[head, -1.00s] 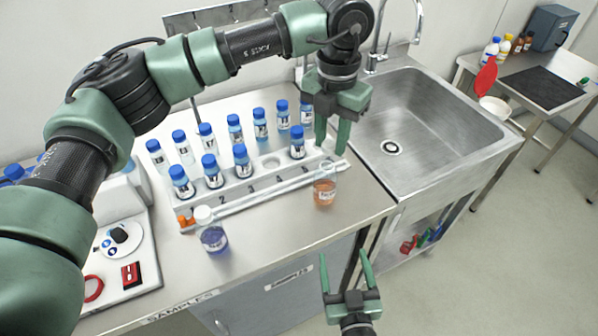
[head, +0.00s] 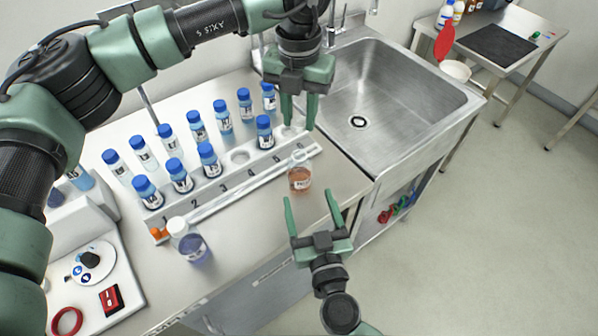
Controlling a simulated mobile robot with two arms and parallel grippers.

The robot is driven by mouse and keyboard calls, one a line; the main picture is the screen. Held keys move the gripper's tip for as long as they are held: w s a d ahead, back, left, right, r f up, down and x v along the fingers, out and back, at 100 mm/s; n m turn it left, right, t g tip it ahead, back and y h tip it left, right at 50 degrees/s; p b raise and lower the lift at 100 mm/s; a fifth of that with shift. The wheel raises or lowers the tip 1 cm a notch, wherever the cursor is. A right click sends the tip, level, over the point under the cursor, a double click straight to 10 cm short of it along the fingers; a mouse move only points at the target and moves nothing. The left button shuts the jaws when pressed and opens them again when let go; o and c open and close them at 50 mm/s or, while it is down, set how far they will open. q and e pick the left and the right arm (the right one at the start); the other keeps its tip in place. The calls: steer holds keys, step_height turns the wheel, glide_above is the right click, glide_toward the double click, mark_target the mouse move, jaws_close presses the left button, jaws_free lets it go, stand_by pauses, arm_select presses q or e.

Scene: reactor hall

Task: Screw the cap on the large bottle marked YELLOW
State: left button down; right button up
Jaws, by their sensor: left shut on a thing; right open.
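A larger clear bottle with orange liquid (head: 300,177) stands upright on the bench in front of the rack, and I see no cap on it. A similar bottle with violet-blue liquid (head: 193,247) wears a white cap at the left. Their labels are too small to read. My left gripper (head: 298,120) points down above and behind the orange bottle, near the rack's right end. It is shut on a small pale thing, seemingly a cap, hard to make out between the fingers. My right gripper (head: 312,205) is open and empty, just in front of the orange bottle.
A white numbered rack (head: 250,173) holds several small blue-capped bottles behind the orange bottle. A steel sink (head: 385,95) lies to the right. At the left is a pale device with a round plate (head: 93,262) and a red switch (head: 110,299). Bench between the two larger bottles is clear.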

mark_target(302, 178)
steer(key=x, duration=0.9)
steer(key=shift+w, duration=0.15)
jaws_close()
